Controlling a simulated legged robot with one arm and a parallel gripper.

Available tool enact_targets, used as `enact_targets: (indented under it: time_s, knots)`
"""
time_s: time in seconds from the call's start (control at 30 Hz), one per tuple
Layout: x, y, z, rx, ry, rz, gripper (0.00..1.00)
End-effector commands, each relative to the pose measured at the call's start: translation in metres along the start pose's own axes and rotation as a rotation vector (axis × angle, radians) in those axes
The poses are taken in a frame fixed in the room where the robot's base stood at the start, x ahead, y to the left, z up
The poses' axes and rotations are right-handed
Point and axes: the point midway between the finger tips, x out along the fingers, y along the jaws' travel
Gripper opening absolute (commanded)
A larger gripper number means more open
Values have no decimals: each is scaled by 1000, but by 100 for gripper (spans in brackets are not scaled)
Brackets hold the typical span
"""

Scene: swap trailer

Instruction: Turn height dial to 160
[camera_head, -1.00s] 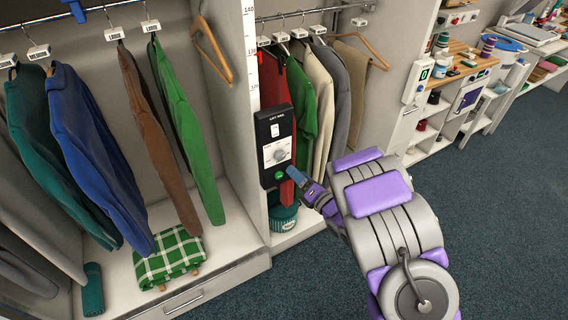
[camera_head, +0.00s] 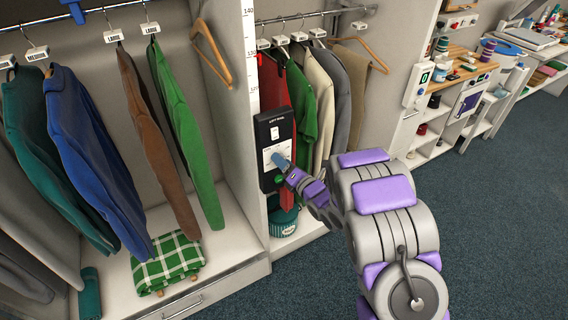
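The height dial sits on the white plate of a black control box (camera_head: 273,133) fixed to the divider between the two clothes bays. My gripper (camera_head: 279,162) is in front of the lower part of the white plate and hides the dial. I cannot tell whether it touches the dial or whether its fingers are open. A white switch (camera_head: 274,132) shows above the plate. A height scale (camera_head: 250,60) with printed numbers runs up the divider edge above the box. The dial's setting cannot be read.
Jackets and shirts hang in the left bay (camera_head: 95,140) and behind the box on the right rail (camera_head: 320,100). A green checked cloth (camera_head: 167,262) lies on the left shelf. Shelving (camera_head: 450,120) stands at the right. The carpet (camera_head: 500,240) is clear.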

Motion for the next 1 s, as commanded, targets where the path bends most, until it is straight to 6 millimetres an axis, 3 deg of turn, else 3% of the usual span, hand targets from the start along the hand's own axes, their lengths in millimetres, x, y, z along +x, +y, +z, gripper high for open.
enact_targets:
  time_s: [0.07,0.5,1.0]
  knots:
    - [0,0,0,0,0,0,51]
    - [0,-1,0,1,0,-2,9]
    - [-1,-3,0,146,-7,6,9]
